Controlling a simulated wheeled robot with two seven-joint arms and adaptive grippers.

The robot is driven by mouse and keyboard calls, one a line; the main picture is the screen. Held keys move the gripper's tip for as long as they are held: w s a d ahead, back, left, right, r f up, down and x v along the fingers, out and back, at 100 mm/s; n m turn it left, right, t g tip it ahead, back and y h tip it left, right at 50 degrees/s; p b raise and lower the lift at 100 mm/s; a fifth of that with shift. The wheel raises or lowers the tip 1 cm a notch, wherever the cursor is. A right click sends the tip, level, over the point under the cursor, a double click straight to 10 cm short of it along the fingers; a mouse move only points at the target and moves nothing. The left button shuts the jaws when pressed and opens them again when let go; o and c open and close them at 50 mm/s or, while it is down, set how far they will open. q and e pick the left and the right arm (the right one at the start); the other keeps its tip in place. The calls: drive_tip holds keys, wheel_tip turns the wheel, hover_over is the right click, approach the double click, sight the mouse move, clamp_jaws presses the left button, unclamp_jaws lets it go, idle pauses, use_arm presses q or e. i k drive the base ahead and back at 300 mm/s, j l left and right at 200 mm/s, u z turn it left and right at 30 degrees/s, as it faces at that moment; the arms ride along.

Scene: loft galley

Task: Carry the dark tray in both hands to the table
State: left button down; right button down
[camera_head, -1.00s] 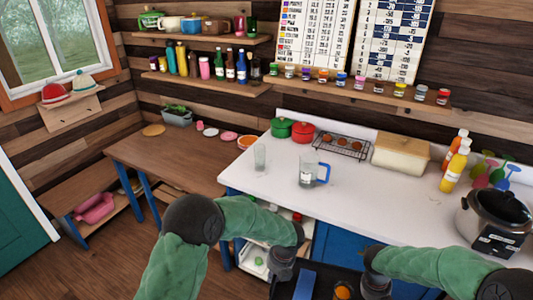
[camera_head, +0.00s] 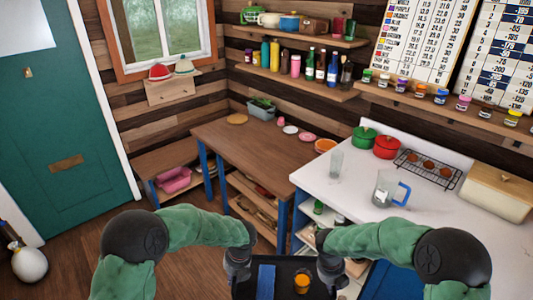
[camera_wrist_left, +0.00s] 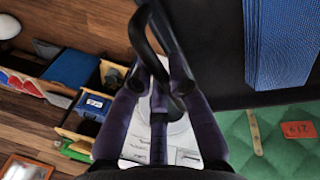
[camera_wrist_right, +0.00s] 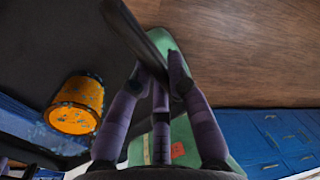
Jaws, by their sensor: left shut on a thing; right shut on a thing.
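The dark tray (camera_head: 285,265) is at the bottom centre of the head view, held in front of me between both grippers. On it lie a folded blue cloth (camera_head: 266,279) and an orange cup (camera_head: 302,283), which looks speckled in the right wrist view (camera_wrist_right: 77,105). My left gripper (camera_head: 238,268) is shut on the tray's left side; the left wrist view shows its fingers (camera_wrist_left: 165,70) around a dark handle. My right gripper (camera_head: 330,270) is shut on the right side, its fingers (camera_wrist_right: 160,70) also around a handle. A brown wooden table (camera_head: 255,143) with blue legs stands ahead.
The white counter (camera_head: 350,210) at right carries a glass (camera_head: 336,164), a clear jug (camera_head: 386,190), and red and green pots. A planter (camera_head: 261,110) and several small dishes sit along the table's back; its front is clear. A low bench (camera_head: 160,158) stands left.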

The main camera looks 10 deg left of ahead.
sight(261, 152)
drive_tip(key=i+j+u, duration=0.1)
drive_tip(key=i+u, duration=0.35)
drive_tip(key=i+l+u, duration=0.1)
drive_tip(key=i+u, duration=0.75)
drive_tip(key=i, duration=0.75)
drive_tip(key=i+z, duration=0.3)
drive_tip(key=i, duration=0.7)
drive_tip(key=i+z, duration=0.2)
drive_tip(key=z, duration=0.2)
drive_tip(key=i+j+z, duration=0.15)
drive_tip(key=z, duration=1.25)
drive_tip(key=i+z, duration=0.1)
drive_tip(key=i, duration=0.45)
